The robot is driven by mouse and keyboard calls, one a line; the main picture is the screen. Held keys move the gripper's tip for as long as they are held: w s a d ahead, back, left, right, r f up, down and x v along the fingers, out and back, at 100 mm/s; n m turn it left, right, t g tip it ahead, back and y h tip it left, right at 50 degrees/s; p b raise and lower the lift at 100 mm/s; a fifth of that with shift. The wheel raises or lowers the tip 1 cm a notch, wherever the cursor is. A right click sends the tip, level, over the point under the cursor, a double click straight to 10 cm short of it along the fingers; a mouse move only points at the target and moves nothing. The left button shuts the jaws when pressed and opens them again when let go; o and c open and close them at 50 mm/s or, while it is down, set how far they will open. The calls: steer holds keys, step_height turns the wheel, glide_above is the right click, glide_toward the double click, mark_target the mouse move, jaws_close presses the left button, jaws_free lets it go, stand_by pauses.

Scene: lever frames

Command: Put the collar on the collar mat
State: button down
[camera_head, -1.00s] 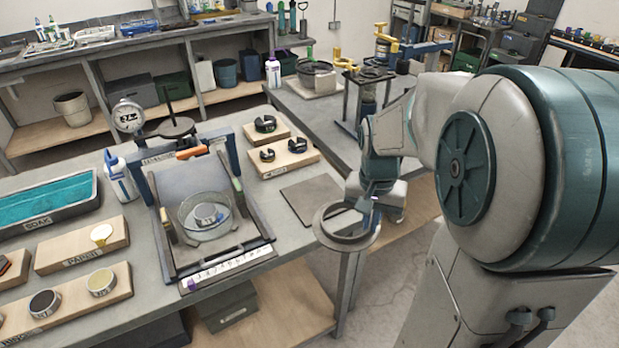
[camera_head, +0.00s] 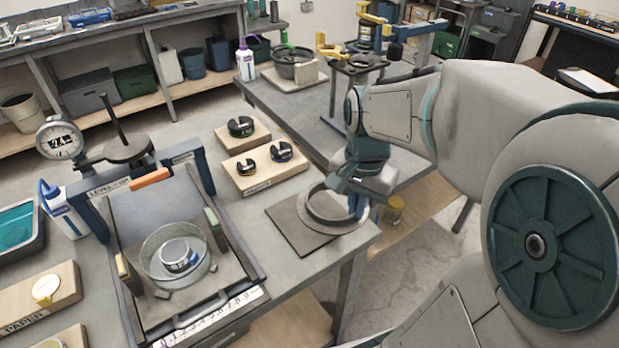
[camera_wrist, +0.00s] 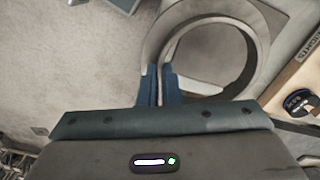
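The collar, a wide grey ring (camera_head: 314,221), is over the collar mat, a dark square (camera_head: 284,226) at the table's right front corner. My gripper (camera_head: 357,205) is shut on the collar's right side in the head view. In the wrist view the blue fingers (camera_wrist: 160,86) pinch the wall of the collar (camera_wrist: 261,42) at its lower left. Part of the mat (camera_wrist: 286,18) shows beyond and through the ring. The collar sits toward the mat's right and back side. I cannot tell whether it touches the mat.
Wooden blocks with dark notched rings (camera_head: 265,172) stand behind the mat. A framed tray with a glass dish (camera_head: 178,258) is to its left. A yellow jar (camera_head: 393,211) shows to the right, below table height. The mat's front left part is bare.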

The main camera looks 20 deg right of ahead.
steer(key=w+a+f, duration=0.2)
steer(key=w, duration=0.1)
steer(key=w+a+f, duration=0.1)
steer(key=w, duration=0.1)
steer(key=shift+w+f, duration=0.2)
steer(key=shift+f, duration=2.15)
steer(key=shift+f+b, duration=0.2)
steer(key=shift+b, duration=0.1)
steer(key=c, duration=1.6)
jaws_free()
steer(key=shift+c, duration=0.2)
steer(key=shift+r, duration=0.1)
